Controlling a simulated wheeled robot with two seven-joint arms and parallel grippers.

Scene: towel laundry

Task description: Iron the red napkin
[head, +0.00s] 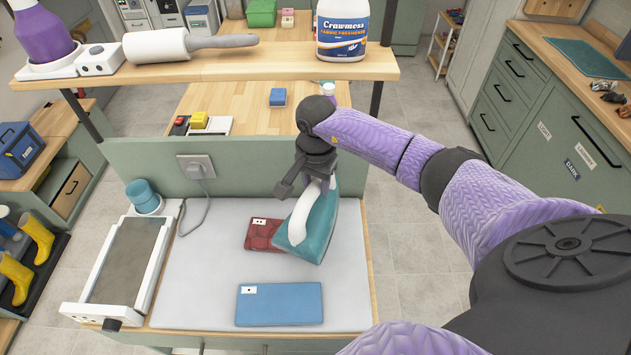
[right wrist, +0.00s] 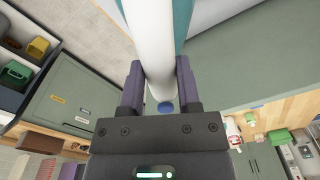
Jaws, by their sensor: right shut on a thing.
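The red napkin (head: 258,236) lies folded on the pale ironing mat (head: 215,275), a small white tag on it. Its right part is hidden behind the teal iron (head: 318,232). My right gripper (head: 309,182) is shut on the iron's white handle, which also shows between the jaws in the right wrist view (right wrist: 152,45). The iron looks tilted, over or just beside the napkin's right side; I cannot tell whether it touches the napkin. A folded blue napkin (head: 278,306) with a white tag lies nearer on the mat. My left gripper is not in view.
A flat grey plate in a white frame (head: 128,262) stands along the mat's left side, with a teal cylinder (head: 143,197) behind it. A cord runs from a wall socket (head: 196,166). A wooden shelf (head: 260,66) holding a lint roller and bottles spans the back.

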